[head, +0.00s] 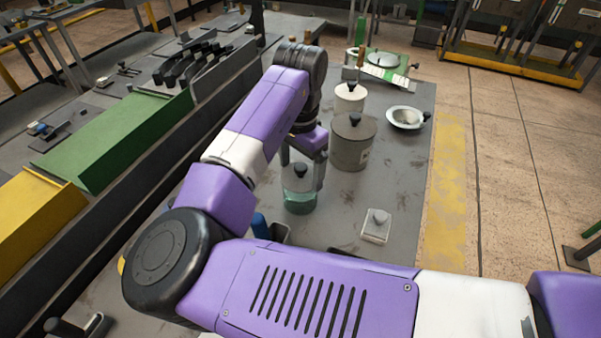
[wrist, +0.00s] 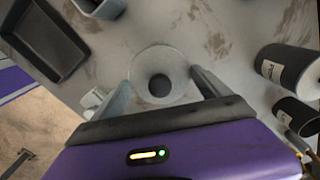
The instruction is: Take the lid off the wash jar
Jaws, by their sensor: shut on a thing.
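The wash jar (head: 300,203) is a clear glass jar with green liquid low down, standing on the grey bench. Its pale round lid (wrist: 160,62) has a dark knob, which also shows in the head view. My gripper (head: 303,178) points down over the jar, one finger on each side of the lid. In the wrist view my gripper (wrist: 161,84) is shut on the lid by its edges. I cannot tell whether the lid still touches the jar's rim.
A large grey canister (head: 351,148) stands close right of the jar, with a white canister (head: 349,98) and a white bowl (head: 405,117) behind. A small white box (head: 376,228) sits nearer. A dark tray (wrist: 42,40) shows in the wrist view. The bench's right side has bare room.

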